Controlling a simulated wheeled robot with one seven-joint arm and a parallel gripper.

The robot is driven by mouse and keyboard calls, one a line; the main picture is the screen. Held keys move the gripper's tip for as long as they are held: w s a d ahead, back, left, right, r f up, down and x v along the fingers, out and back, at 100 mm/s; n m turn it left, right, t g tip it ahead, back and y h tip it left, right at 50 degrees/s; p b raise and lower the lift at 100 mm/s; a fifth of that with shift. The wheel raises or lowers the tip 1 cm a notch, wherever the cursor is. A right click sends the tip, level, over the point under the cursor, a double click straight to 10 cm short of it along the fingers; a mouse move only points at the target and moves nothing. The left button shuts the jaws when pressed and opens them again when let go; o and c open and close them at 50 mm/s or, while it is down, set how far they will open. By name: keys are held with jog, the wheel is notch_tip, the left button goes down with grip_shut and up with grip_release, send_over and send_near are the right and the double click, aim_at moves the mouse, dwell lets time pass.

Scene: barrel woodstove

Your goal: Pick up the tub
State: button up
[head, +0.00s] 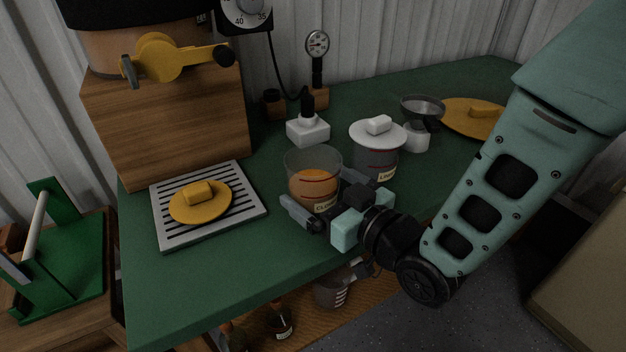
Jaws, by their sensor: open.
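A clear round tub (313,160) with orange contents and a small label stands upright on the green table (290,258), near its front edge. It has no lid on. My gripper (316,190) is open at the tub's front right, with one finger in front of the tub and the other at its right side. Whether the fingers touch the tub cannot be told. A second, darker tub (374,164) with a white knobbed lid (378,133) stands behind and to the right. My gripper and arm hide part of the table there.
A slatted metal tray (165,215) holds a yellow knobbed lid (200,202) at left. A white block (308,130), a metal funnel (422,107) and another yellow lid (470,115) stand behind. A wooden box with a yellow tap (165,58) is back left.

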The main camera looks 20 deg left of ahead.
jog(key=c, duration=1.1)
